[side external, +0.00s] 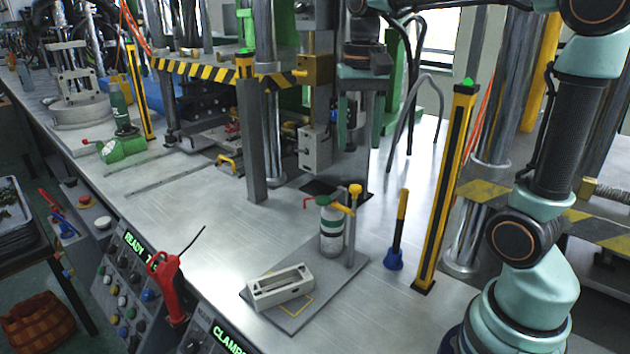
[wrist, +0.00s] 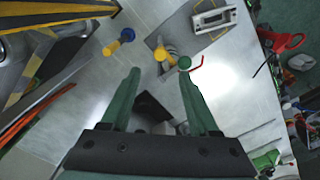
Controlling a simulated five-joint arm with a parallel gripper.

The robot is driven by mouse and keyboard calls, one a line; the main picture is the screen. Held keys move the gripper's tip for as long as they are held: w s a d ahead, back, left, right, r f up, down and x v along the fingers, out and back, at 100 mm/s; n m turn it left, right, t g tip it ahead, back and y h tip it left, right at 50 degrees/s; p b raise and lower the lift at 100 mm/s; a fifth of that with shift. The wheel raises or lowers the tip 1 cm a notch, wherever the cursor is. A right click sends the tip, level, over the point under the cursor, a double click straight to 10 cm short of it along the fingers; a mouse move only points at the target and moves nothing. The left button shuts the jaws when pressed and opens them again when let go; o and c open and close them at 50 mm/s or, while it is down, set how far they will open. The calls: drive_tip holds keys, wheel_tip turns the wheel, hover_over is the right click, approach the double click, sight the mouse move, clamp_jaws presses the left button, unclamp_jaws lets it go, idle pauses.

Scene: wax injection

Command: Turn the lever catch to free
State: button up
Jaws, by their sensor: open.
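A grey post (side external: 351,235) with a yellow knob and a yellow lever arm (side external: 340,207) stands on a grey plate. The lever reaches across toward a grey-and-white canister (side external: 331,235) with a green top and red handle. In the wrist view the yellow lever (wrist: 163,55) lies just beyond my fingertips, beside the green cap (wrist: 184,62). My gripper (wrist: 159,72) has its two green fingers apart with nothing between them. In the side view my gripper (side external: 356,140) points down, above and behind the post. Whether a fingertip touches the cap, I cannot tell.
A pale slotted block (side external: 280,287) lies at the plate's front. A blue-based yellow plunger (side external: 394,258) and a yellow-black post (side external: 444,190) stand to the right. A grey press column (side external: 252,140) stands to the left.

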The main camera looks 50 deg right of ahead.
sight(356, 186)
wheel_tip(356, 186, down, 9)
drive_tip(key=shift+f, duration=0.1)
idle(0.4)
clamp_jaws()
